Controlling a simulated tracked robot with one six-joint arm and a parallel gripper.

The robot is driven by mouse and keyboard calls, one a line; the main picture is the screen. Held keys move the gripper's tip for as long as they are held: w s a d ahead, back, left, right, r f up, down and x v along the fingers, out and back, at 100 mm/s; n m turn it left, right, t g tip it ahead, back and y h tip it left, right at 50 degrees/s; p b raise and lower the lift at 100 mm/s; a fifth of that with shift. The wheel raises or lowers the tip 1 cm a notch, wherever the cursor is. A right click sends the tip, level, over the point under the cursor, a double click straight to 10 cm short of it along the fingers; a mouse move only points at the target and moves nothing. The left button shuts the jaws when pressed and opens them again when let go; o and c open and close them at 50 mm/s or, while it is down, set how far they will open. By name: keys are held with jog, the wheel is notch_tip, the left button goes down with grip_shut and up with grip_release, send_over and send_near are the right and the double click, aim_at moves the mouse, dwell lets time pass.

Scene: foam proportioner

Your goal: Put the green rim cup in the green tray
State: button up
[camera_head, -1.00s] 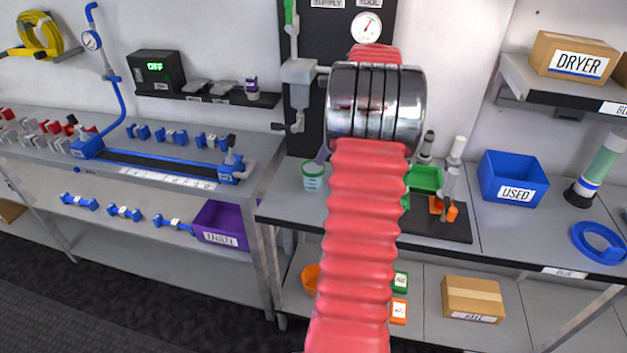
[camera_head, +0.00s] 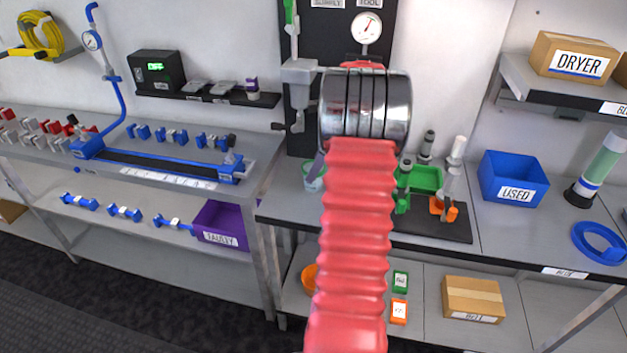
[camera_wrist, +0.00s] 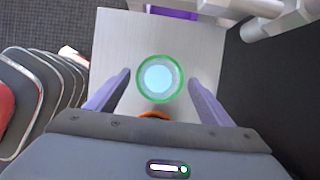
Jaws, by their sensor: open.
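The green rim cup (camera_wrist: 160,78) shows from above in the wrist view, a round cup with a green rim and a pale blue inside. In the head view the cup (camera_head: 313,183) is partly hidden by my arm and a finger, at the left end of the right-hand bench. The green tray (camera_head: 427,178) sits on that bench to the right of my arm, partly hidden by it.
A black board with a clear cylinder and an orange piece (camera_head: 444,209) lies beside the green tray. A blue USED bin (camera_head: 513,178) stands further right. A purple bin (camera_head: 221,226) is on the left lower shelf. A dark panel with a gauge (camera_head: 367,28) rises behind.

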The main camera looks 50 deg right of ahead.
jog(key=x, duration=0.3)
jog(key=shift+f, duration=0.1)
jog(key=shift+c, duration=0.2)
jog(key=c, duration=1.2)
notch_tip(320, 180, up, 10)
jog(key=shift+r, duration=0.1)
dwell(0.3)
dwell(0.4)
